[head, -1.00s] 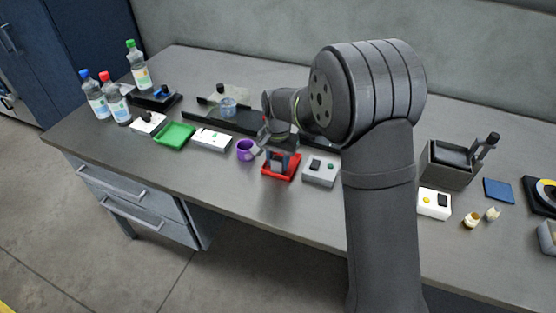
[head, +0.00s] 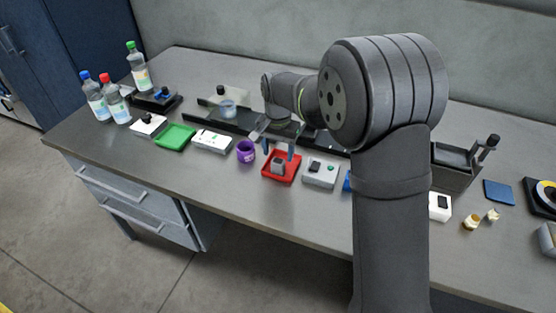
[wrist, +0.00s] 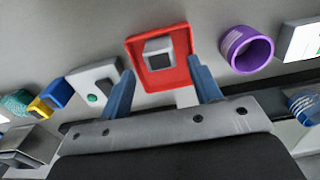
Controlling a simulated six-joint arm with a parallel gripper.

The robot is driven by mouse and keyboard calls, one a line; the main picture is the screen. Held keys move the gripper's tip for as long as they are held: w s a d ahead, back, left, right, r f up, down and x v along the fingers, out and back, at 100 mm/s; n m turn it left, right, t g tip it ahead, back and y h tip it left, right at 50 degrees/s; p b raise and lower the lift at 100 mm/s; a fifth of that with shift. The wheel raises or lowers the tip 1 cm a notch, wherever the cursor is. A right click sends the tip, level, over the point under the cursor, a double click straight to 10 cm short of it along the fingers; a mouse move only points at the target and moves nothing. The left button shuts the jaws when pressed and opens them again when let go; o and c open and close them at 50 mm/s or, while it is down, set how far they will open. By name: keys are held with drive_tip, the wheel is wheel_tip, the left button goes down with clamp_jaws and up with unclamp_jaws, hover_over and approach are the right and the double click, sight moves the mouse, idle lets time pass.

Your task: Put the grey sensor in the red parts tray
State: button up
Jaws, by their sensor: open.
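The grey sensor (head: 278,164) is a small grey block with a lighter square face. It sits inside the red parts tray (head: 291,176). In the wrist view the grey sensor (wrist: 158,54) lies within the walls of the red tray (wrist: 180,76). My gripper (head: 279,151) is open above the tray, with its blue fingers apart. In the wrist view the fingers of my gripper (wrist: 162,75) stand on either side of the view of the tray, and nothing is between them. The sensor is apart from both fingers.
A purple mug (head: 246,152) stands left of the tray. A grey switch box (head: 320,173) stands close on its right. A green tray (head: 175,137) and a white box (head: 212,140) are farther left. A dark rail (head: 195,121) runs behind. The bench front is clear.

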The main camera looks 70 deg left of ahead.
sight(278, 161)
wheel_tip(278, 161, up, 7)
idle(0.3)
drive_tip(key=shift+f, duration=4.15)
